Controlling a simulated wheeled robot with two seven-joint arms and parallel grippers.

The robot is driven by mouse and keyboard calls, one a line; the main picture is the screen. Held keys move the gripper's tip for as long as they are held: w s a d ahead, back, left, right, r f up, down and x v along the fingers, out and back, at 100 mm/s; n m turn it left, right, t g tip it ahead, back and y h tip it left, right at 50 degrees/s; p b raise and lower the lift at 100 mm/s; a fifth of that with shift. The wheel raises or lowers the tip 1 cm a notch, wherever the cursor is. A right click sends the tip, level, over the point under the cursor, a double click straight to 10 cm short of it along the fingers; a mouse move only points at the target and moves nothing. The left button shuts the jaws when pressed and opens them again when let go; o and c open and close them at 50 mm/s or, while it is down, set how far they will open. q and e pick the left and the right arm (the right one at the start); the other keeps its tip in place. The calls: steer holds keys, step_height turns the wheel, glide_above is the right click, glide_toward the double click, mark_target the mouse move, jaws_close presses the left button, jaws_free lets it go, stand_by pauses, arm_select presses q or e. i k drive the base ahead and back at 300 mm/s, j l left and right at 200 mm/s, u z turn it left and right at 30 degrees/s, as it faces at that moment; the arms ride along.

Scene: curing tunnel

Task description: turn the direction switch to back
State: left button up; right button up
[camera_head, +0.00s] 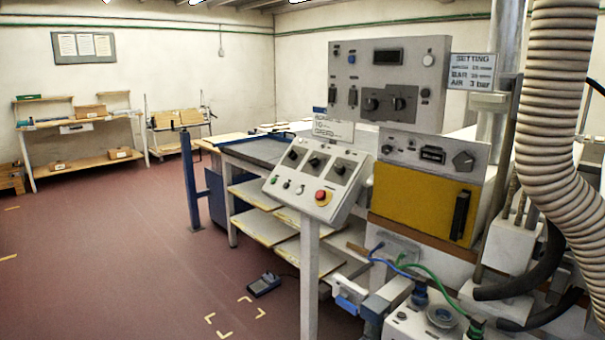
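A sloped control box (287,204) stands on a grey post near the middle of the view. It has three black rotary knobs in a row: a left knob (293,156), a middle knob (315,162) and a right knob (339,169). The labels are too small to read, so I cannot tell which one is the direction switch or where it points. The upright grey panel (410,60) behind has two more black rotary knobs, a left one (371,104) and a right one (398,104). Neither of my grippers is in view.
A yellow panel (415,202), a large ribbed hose (560,110) and thinner hoses crowd the right. A foot pedal (264,285) lies on the floor. The red floor at left is clear.

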mark_target(315, 161)
steer(key=i+j, duration=0.25)
steer(key=i, duration=0.15)
steer(key=i+j, duration=0.25)
steer(key=i, duration=0.2)
steer(key=i+j, duration=0.3)
steer(key=i+z, duration=0.15)
steer(key=z, duration=1.2)
